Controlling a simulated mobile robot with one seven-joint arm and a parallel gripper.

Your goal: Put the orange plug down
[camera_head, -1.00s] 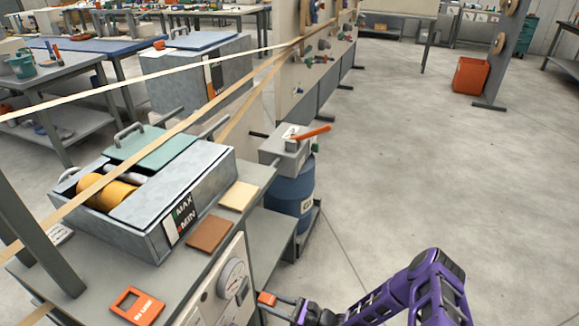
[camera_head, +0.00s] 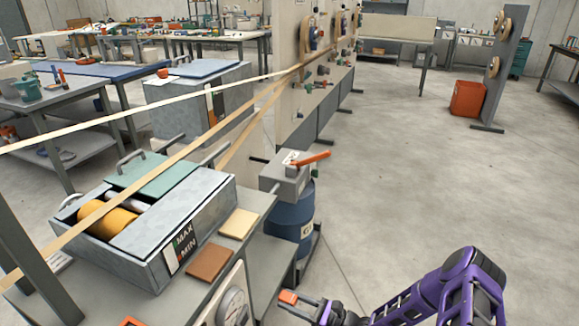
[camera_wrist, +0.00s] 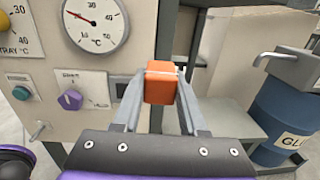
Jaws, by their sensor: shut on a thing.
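The orange plug (camera_wrist: 160,83) is between the fingertips of my gripper (camera_wrist: 161,98) in the wrist view, held out in front of the machine's panel. My gripper is shut on it. In the head view the plug (camera_head: 288,297) shows at the tip of my gripper (camera_head: 292,299), near the bottom edge, to the right of the machine's table edge. The plug appears to be in the air, touching no surface that I can see.
The machine's tabletop (camera_head: 230,262) holds a brown pad (camera_head: 209,262) and a cream pad (camera_head: 239,224). A gauge (camera_wrist: 95,22) and a purple knob (camera_wrist: 70,99) are on its panel. A lower grey shelf (camera_wrist: 225,120) is bare. A blue drum (camera_head: 292,215) stands behind; floor at right is clear.

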